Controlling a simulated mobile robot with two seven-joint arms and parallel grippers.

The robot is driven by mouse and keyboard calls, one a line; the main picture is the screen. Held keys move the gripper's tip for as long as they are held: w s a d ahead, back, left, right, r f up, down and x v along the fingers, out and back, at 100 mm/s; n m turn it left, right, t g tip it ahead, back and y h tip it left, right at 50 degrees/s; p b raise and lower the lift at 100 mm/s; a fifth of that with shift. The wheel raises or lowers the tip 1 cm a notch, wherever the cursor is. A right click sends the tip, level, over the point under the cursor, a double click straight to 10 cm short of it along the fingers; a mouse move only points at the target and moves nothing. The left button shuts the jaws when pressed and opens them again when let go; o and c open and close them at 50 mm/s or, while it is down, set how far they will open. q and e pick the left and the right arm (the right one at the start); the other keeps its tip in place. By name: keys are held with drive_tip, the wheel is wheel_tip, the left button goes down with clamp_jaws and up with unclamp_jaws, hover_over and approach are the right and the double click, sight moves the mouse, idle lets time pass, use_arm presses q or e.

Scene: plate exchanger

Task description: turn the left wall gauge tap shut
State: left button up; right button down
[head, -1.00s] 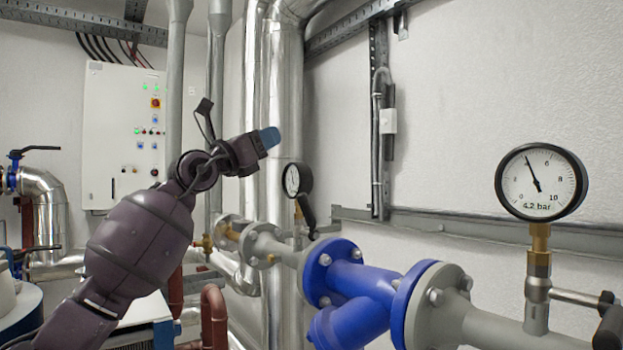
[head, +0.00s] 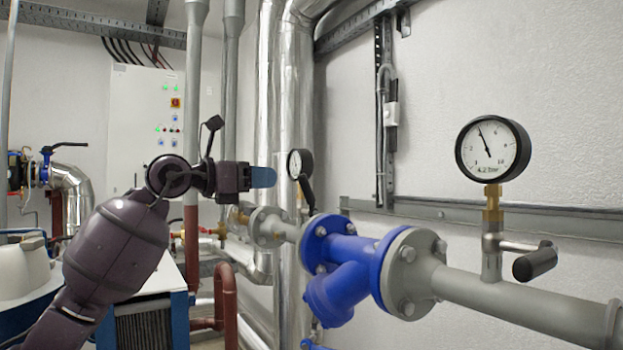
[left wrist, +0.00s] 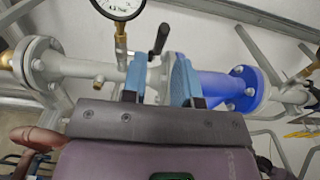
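The left wall gauge (head: 300,163) is a small round dial on the pipe behind the blue strainer. Its tap has a black handle (head: 307,193) that slants down to the right in the head view. In the left wrist view the gauge (left wrist: 118,5) is cut off by the top edge, and the black handle (left wrist: 160,39) shows beyond the fingers, in line with the gap. My left gripper (head: 263,177) points right, level, left of the handle in the picture. Its blue fingers (left wrist: 158,80) are apart with nothing held between them. My right gripper is not in view.
A second gauge (head: 492,148) stands on the pipe at the right, with its own black tap handle (head: 535,262). The blue strainer (head: 345,262) lies between the two gauges. Tall silver pipes (head: 292,90) rise behind the left gauge. A control cabinet (head: 140,125) stands at the back left.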

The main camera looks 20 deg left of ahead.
sight(297, 177)
use_arm(q)
drive_tip(key=x, duration=0.9)
drive_tip(key=shift+w+d+r, duration=0.1)
drive_tip(key=shift+d+r, duration=0.05)
drive_tip(key=shift+d, duration=0.3)
clamp_jaws()
